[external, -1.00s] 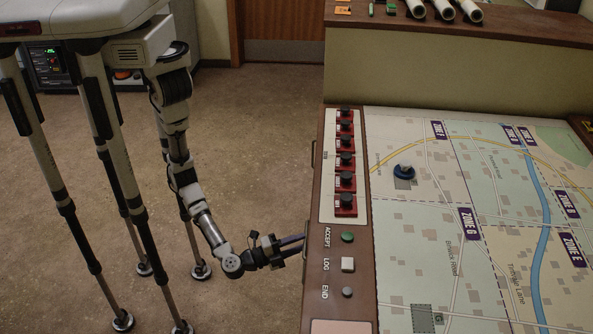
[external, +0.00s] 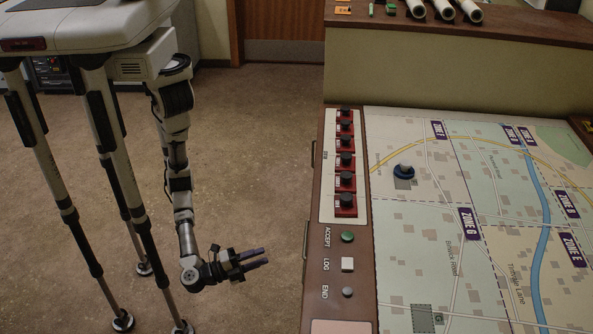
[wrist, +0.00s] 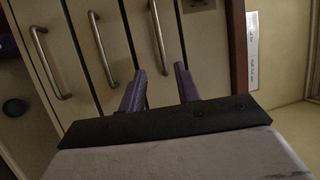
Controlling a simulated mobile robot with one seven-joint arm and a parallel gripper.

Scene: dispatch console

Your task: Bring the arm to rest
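My gripper (external: 265,257) hangs in the air left of the console (external: 314,230), apart from it, at the end of my bent arm. Its two purple-grey fingers point right toward the console's side. In the wrist view my gripper (wrist: 160,82) shows both fingers spread with a clear gap and nothing between them. Beyond the fingers are pale drawer fronts with metal handles (wrist: 160,38).
The console top has a row of red-based black switches (external: 346,172), a green ACCEPT button (external: 347,237), a white LOG button (external: 347,264) and a grey END button (external: 347,292). The floor around my arm is clear.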

